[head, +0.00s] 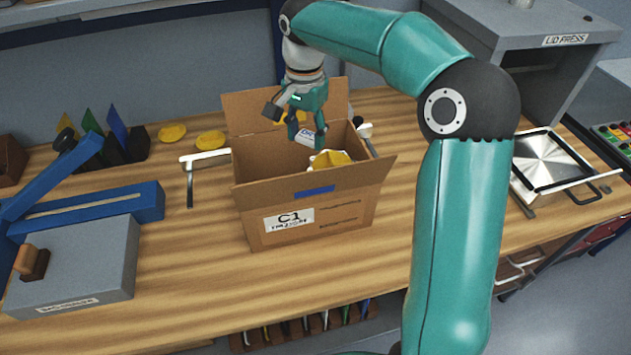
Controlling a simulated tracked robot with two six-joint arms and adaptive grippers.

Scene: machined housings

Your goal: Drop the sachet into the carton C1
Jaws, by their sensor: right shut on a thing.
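The carton C1 (340,205) stands open on the wooden bench, its flaps raised, with a white C1 label on its front. My right gripper (305,131) points down over the carton's opening. It is shut on the sachet (307,137), a small white packet with blue print, mostly hidden by the fingers. The sachet is over the opening; its exact height against the rim is hard to tell. A white and yellow part (331,159) shows inside the carton. My left gripper is out of view.
A grey and blue bag sealer (80,262) stands at left. Yellow pieces (210,140) lie behind the carton's left side. A white-handled holder (190,165) is close to the carton. A metal plate (552,158) and a lid press (545,60) are at right. The front bench is clear.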

